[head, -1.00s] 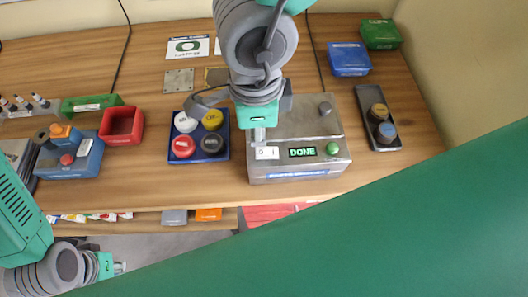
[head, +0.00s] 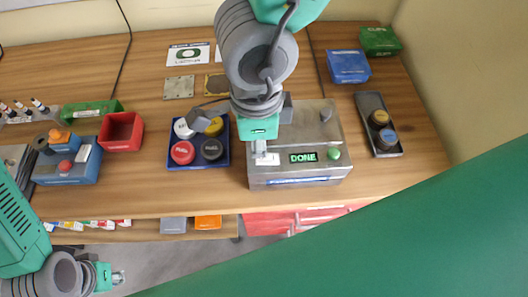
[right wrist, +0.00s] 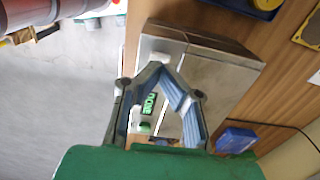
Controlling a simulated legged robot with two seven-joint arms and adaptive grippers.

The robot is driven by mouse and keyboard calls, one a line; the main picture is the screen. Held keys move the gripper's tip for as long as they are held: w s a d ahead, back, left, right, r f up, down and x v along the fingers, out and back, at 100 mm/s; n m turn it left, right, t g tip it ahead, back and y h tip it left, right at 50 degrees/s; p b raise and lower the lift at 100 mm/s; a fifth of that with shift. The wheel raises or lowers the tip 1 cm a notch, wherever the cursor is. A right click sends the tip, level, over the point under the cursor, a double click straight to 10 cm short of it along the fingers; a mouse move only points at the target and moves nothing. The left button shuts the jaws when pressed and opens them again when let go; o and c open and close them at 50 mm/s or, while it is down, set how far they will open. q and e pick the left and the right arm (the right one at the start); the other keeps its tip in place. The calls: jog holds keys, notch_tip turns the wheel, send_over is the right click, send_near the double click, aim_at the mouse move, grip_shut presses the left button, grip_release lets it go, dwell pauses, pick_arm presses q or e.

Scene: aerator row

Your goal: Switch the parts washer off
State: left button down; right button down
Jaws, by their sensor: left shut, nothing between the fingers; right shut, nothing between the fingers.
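The parts washer (head: 318,130) is a grey metal box on the bench. Its lit display (head: 303,158) reads DONE in green, with a round green button (head: 334,154) at the right. A white switch plate (head: 268,160) sits at the left of its front and is partly covered by my right gripper (head: 261,153). That gripper is shut and empty, its tips at or just above the plate; contact cannot be told. In the right wrist view the washer (right wrist: 200,65) and display (right wrist: 150,104) show beyond the fingers. My left gripper (head: 119,277) is shut and empty, low at the left, away from the bench.
A blue tray (head: 197,163) with several round knobs stands just left of the washer. A dark tray (head: 366,104) with two knobs stands to its right. A red bin (head: 121,131) and a blue box with a red button (head: 66,165) are farther left. Bare wood lies between them.

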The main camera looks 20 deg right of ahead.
aim_at(260, 158)
jog(key=shift+d, duration=0.25)
dwell(0.3)
jog(key=shift+a+f, duration=0.2)
jog(key=shift+f, duration=0.15)
jog(key=shift+f+b, duration=0.95)
jog(key=shift+f, duration=0.2)
dwell(0.4)
jog(key=shift+r, duration=0.1)
notch_tip(260, 158, up, 7)
jog(key=p, duration=0.8)
jog(key=shift+s, duration=0.1)
dwell(0.6)
